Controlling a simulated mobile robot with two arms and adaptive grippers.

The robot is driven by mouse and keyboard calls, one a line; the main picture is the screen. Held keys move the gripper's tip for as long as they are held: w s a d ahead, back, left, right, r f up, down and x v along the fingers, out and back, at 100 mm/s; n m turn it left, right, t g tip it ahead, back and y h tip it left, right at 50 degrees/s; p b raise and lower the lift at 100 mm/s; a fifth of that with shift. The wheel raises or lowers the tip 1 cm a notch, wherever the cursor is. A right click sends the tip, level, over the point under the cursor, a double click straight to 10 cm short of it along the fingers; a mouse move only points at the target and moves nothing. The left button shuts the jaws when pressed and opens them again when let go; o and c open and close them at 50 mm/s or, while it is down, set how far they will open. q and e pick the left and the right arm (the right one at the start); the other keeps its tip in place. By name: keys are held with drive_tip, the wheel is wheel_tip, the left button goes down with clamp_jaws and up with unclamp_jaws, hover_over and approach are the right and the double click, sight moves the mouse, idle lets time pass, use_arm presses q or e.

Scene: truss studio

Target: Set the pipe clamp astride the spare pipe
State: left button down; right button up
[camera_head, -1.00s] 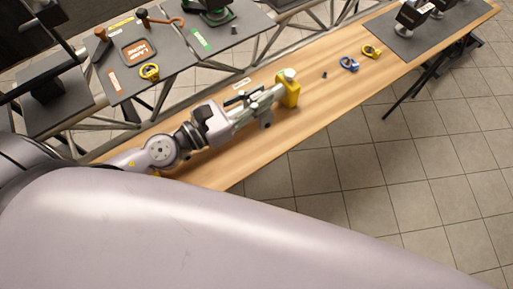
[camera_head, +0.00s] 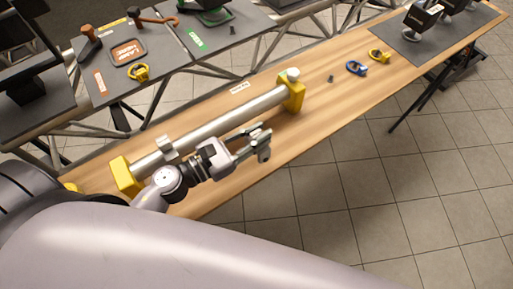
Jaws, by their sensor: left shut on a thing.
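The spare pipe (camera_head: 215,123) is a long silver tube lying slantwise on two yellow supports, the near one (camera_head: 125,176) at the left and the far one (camera_head: 291,95) at the right. My left gripper (camera_head: 262,146) is over the bench on the near side of the pipe, pointing right. It is shut on a small dark grey thing, which I take to be the pipe clamp; its shape is hard to make out between the fingers. It appears beside the pipe, not around it. A silver block (camera_head: 167,146) sits at the pipe's left part. My right gripper is out of view.
The wooden bench (camera_head: 325,106) has a blue clamp-like piece (camera_head: 356,68), a yellow one (camera_head: 379,56) and a small dark part (camera_head: 331,79) beyond the far support. A grey board (camera_head: 165,62) with tools and another yellow piece (camera_head: 138,72) is at upper left. Floor is clear at right.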

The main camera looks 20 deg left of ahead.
use_arm(q)
drive_tip(key=shift+f+b, duration=0.6)
drive_tip(key=shift+f, duration=1.65)
drive_tip(key=shift+f, duration=0.2)
drive_tip(key=c, duration=1.5)
unclamp_jaws()
drive_tip(key=shift+o, duration=0.2)
